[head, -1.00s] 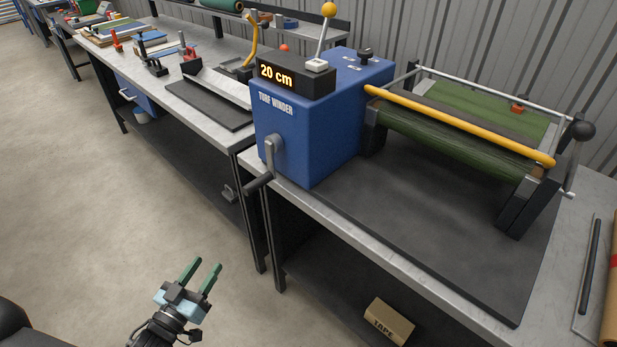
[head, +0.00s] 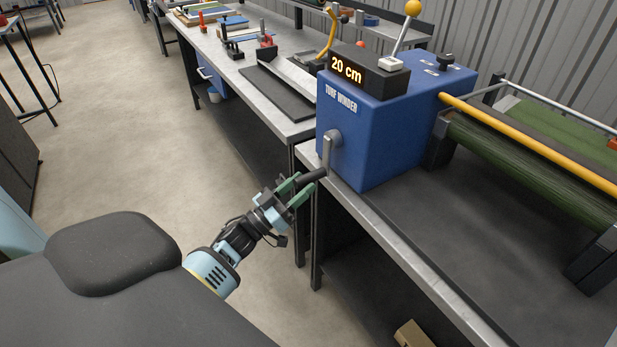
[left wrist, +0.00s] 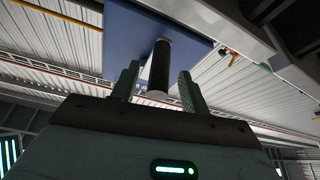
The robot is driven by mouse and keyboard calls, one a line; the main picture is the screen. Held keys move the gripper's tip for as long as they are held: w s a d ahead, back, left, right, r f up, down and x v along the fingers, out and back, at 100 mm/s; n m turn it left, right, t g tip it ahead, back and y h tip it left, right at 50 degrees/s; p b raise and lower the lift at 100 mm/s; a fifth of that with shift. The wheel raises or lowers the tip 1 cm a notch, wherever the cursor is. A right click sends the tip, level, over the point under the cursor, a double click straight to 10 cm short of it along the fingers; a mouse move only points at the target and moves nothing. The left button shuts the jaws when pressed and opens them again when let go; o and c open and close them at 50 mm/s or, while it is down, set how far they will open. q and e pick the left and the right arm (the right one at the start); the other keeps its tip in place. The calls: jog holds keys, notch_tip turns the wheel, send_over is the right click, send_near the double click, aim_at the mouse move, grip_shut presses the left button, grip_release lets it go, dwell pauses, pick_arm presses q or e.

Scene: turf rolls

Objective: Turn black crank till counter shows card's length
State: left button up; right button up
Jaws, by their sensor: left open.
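The blue turf winder (head: 365,140) stands on the bench, and its counter (head: 352,72) reads 20 cm. A grey crank arm (head: 328,152) hangs down from its side, with a black crank handle (head: 312,178) sticking out toward my left gripper. My left gripper (head: 296,188) is open with its green fingers at the handle's outer end. In the left wrist view the handle (left wrist: 160,68) stands between the two open fingers (left wrist: 158,85), with gaps showing on both sides. No card with a length can be made out. My right gripper is not in view.
A green turf roll (head: 535,160) lies under a yellow bar (head: 530,132) right of the winder. A yellow-knobbed lever (head: 404,30) stands on top. Another bench with tools (head: 270,60) runs behind. A cardboard box (head: 412,334) is low under the bench.

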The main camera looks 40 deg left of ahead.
aim_at(308, 179)
pick_arm(q)
jog(key=shift+x, duration=1.55)
grip_shut()
